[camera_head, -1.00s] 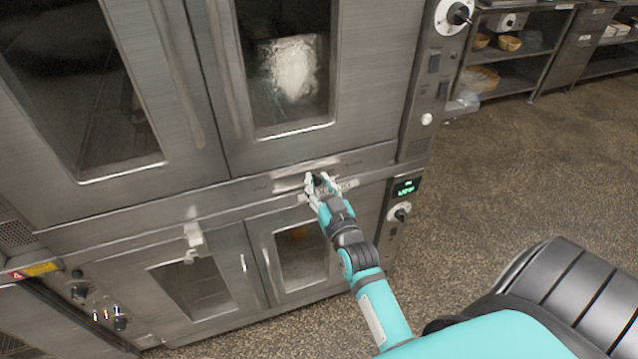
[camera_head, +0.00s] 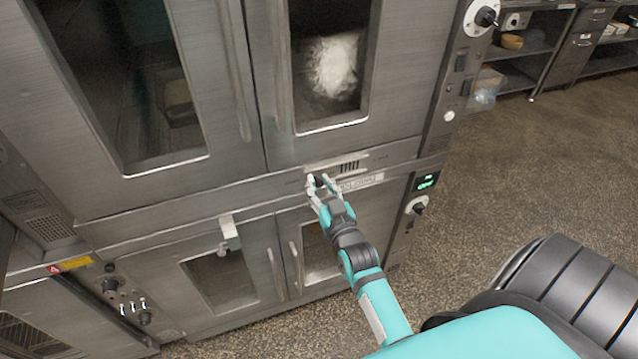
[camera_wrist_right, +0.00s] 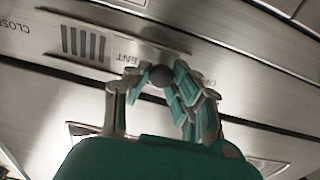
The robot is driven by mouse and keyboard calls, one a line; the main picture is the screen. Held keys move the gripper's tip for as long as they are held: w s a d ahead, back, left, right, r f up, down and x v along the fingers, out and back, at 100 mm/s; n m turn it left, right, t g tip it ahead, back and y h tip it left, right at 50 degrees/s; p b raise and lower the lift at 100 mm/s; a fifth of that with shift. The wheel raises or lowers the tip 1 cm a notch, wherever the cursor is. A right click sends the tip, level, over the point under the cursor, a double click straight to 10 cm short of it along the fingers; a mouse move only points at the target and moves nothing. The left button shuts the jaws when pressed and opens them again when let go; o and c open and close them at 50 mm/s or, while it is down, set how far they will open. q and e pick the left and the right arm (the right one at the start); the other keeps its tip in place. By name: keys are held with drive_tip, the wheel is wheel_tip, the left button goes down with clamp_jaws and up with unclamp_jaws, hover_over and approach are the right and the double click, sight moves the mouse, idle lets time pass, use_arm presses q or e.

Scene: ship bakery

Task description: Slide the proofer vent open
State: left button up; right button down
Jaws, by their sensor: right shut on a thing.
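The proofer vent (camera_head: 350,167) is a steel strip on the band between the upper and lower doors. Dark slots show on it to the right of my gripper. In the wrist view the slots (camera_wrist_right: 83,42) lie left of a dark round knob (camera_wrist_right: 160,76). My right gripper (camera_head: 318,182) is shut on the knob, with its fingers on either side. The fingers also show in the wrist view (camera_wrist_right: 158,86). Lettering "CLOSE" is at the far left there; a partly hidden word is right of the knob. My left gripper is out of view.
A label plate (camera_head: 360,183) sits just below the vent. A white latch (camera_head: 229,233) sticks out left of my gripper. Lower door handles (camera_head: 297,267) and a control knob (camera_head: 418,207) are nearby. The floor (camera_head: 530,150) at right is clear.

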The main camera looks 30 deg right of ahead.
drive_tip(key=shift+f, duration=0.1)
drive_tip(key=c, duration=1.4)
unclamp_jaws()
drive_tip(key=shift+a, duration=0.15)
drive_tip(key=shift+o, duration=1.2)
drive_tip(key=shift+w+a, duration=0.1)
drive_tip(key=shift+a, duration=0.1)
drive_tip(key=shift+o, duration=0.3)
drive_tip(key=shift+a, duration=0.1)
drive_tip(key=shift+d, duration=0.2)
drive_tip(key=shift+s, duration=0.2)
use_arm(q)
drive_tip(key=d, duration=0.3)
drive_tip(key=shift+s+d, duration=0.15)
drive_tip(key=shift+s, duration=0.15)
use_arm(e)
drive_tip(key=v, duration=1.1)
drive_tip(key=shift+s, duration=0.35)
drive_tip(key=shift+a, duration=0.1)
